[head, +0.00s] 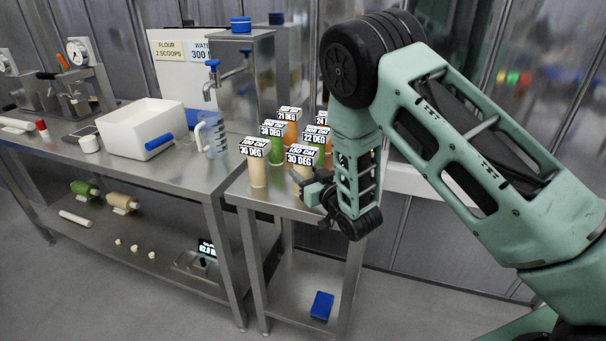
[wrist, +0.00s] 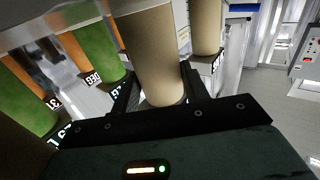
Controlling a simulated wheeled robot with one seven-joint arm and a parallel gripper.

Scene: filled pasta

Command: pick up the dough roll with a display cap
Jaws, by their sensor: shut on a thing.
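Several upright dough rolls with white-and-black display caps stand grouped on a small metal table (head: 285,205). My gripper (head: 308,187) reaches the front right one, a beige roll (head: 303,172) whose cap (head: 302,155) shows "30 DEG". In the wrist view, my gripper (wrist: 158,92) has one black finger on each side of a beige roll (wrist: 150,50) and is shut on it. That roll's cap cannot be made out there. I cannot tell whether the roll is lifted. Another beige roll (head: 256,172) with a "30 DEG" cap (head: 254,147) stands at the left.
Green rolls (head: 275,150) and orange rolls (head: 290,133) stand close behind, with little room between them. A longer metal bench (head: 150,175) at the left holds a white tub (head: 125,135) and a clear jug (head: 211,140). A blue object (head: 322,305) lies on the lower shelf.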

